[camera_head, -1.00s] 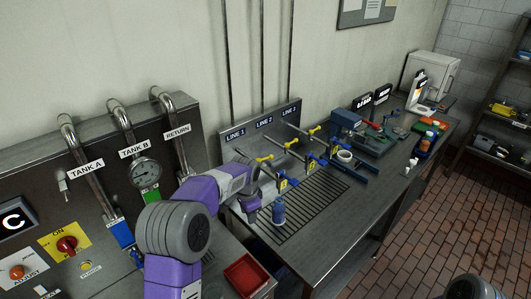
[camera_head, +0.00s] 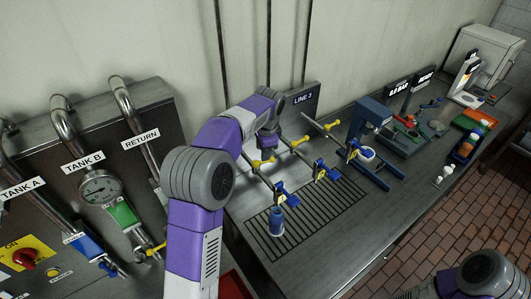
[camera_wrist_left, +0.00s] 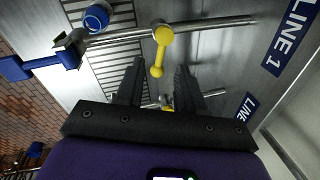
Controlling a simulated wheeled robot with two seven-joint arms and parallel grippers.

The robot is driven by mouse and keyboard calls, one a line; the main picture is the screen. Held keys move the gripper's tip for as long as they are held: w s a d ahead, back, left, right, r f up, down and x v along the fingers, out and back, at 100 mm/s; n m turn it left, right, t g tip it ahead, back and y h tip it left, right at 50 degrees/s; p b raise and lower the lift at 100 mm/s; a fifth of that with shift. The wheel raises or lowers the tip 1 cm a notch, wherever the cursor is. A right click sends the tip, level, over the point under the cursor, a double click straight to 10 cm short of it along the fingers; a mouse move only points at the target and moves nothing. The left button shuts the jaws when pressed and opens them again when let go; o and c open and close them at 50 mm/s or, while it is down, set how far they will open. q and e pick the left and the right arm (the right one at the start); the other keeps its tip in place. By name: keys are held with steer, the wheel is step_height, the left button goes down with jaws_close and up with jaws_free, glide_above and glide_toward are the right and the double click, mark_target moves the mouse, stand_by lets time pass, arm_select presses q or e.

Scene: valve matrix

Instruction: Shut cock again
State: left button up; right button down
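Three pipes with yellow cock handles run out from the line panel. The nearest yellow handle (camera_head: 262,165) is just below my left gripper (camera_head: 268,143). In the left wrist view, my left gripper (camera_wrist_left: 159,68) has its two dark fingers apart. A yellow handle (camera_wrist_left: 161,48) on a pipe shows between and ahead of the fingertips, its lever pointing toward the gripper. I cannot tell whether it is touched. Farther yellow handles (camera_head: 300,142) and (camera_head: 328,127) stand to the right. Blue valves (camera_head: 280,196) sit at the pipe outlets. My right gripper is out of view.
A tank panel (camera_head: 60,130) with pipes and a gauge is at left. A blue press-like device (camera_head: 373,118) stands farther right.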

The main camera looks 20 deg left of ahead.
arm_select(q)
steer(key=f, duration=0.1)
steer(key=w+f, duration=0.1)
steer(key=f, duration=0.3)
steer(key=shift+w+a, duration=0.15)
steer(key=shift+a, duration=0.2)
steer(key=shift+s+f, duration=0.15)
steer(key=shift+s, duration=0.05)
steer(key=shift+w, duration=0.1)
jaws_close()
